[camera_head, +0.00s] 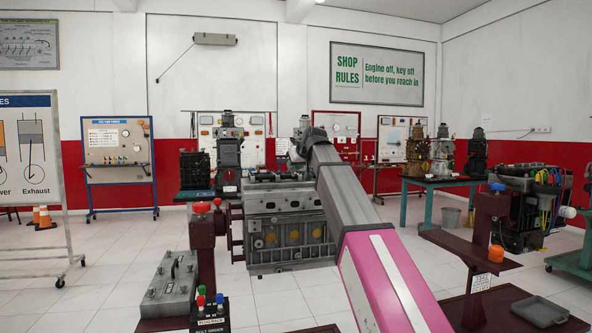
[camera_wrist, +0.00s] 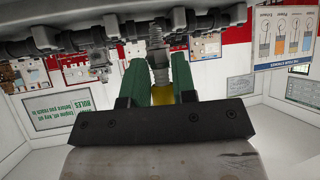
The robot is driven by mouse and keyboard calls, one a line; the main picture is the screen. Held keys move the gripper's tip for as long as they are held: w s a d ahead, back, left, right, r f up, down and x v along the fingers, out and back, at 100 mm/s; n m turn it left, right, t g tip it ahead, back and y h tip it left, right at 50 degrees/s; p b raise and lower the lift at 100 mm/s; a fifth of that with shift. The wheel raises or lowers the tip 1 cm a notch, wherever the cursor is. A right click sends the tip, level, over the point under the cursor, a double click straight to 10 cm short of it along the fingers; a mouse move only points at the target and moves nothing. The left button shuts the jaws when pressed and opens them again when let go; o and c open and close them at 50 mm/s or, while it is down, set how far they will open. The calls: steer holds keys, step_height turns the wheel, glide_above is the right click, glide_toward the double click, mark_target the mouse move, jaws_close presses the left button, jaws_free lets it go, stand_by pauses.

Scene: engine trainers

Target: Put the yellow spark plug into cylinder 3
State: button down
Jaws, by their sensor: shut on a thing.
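My gripper (camera_wrist: 157,75) shows in the wrist view, with its two green fingers shut on the yellow spark plug (camera_wrist: 162,94). The plug's yellow end sits down between the fingers, and its pale metal end points to the top of the picture. That end reaches a grey metal engine part (camera_wrist: 100,30) with dark openings along it; I cannot tell whether it touches or enters an opening. In the head view the grey engine block (camera_head: 290,228) stands in the middle, with my arm across its right side. The plug and fingertips cannot be made out there. No cylinder number is legible.
A red stand post (camera_head: 203,245) with a red knob stands left of the block, near a grey cover (camera_head: 170,284) on a tray. Another engine with coloured wires (camera_head: 530,205) is at the right. White tiled floor lies open at the left.

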steer(key=shift+f, duration=2.65)
steer(key=shift+f, duration=0.85)
steer(key=c, duration=0.8)
jaws_free()
steer(key=shift+c, duration=0.2)
